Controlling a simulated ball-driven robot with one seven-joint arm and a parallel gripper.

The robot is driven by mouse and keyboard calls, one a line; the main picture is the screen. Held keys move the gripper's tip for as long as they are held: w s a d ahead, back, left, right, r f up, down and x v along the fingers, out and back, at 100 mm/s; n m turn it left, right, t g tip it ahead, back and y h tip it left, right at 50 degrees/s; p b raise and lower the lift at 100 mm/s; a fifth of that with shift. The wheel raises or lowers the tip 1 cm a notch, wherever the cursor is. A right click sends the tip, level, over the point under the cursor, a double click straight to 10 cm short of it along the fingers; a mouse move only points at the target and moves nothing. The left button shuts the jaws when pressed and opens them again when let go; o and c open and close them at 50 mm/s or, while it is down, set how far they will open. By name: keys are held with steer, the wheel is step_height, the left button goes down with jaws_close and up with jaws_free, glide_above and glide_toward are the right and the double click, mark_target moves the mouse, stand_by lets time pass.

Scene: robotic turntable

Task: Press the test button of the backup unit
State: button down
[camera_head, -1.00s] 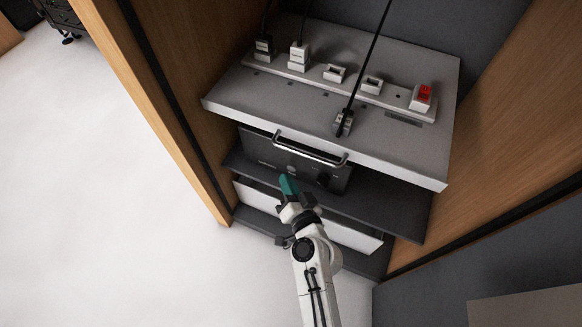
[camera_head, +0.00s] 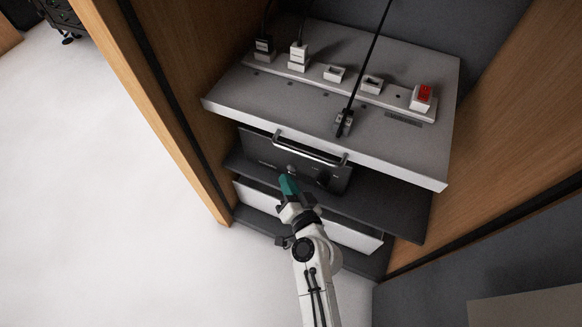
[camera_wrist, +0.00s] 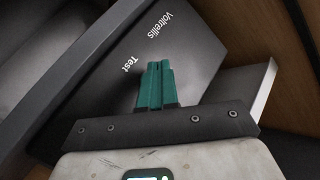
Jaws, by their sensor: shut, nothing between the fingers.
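The backup unit (camera_head: 262,150) is a dark box on a shelf below the grey top panel. In the wrist view its dark front (camera_wrist: 192,68) carries the words "Voltrellis" and "Test" (camera_wrist: 130,64). My gripper (camera_head: 287,180) has teal fingers, shut and empty, pointing at the unit's front. In the wrist view the fingertips (camera_wrist: 158,66) lie just beside the word "Test". I cannot make out the test button there; the fingers may hide it. I cannot tell whether the fingertips touch the front.
A metal handle (camera_head: 310,150) juts out just above my fingers, under the grey panel (camera_head: 300,110). That panel bears a socket strip with a red switch (camera_head: 424,92) and a hanging black cable plug (camera_head: 344,122). Wooden walls (camera_head: 190,90) close in both sides. Open floor lies left.

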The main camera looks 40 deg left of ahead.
steer(key=shift+w, duration=0.15)
steer(key=shift+w+a+b, duration=0.1)
steer(key=shift+w+b, duration=0.15)
steer(key=shift+b, duration=0.05)
steer(key=shift+w+a, duration=0.1)
steer(key=shift+w, duration=0.3)
stand_by(0.8)
steer(key=shift+s, duration=0.1)
steer(key=shift+s+d, duration=0.2)
steer(key=shift+s, duration=0.5)
steer(key=shift+s+d+p, duration=0.2)
steer(key=shift+s, duration=0.6)
steer(key=shift+s+d+p, duration=0.2)
steer(key=shift+s, duration=0.65)
steer(key=shift+s+d+p, duration=0.2)
steer(key=shift+s, duration=0.6)
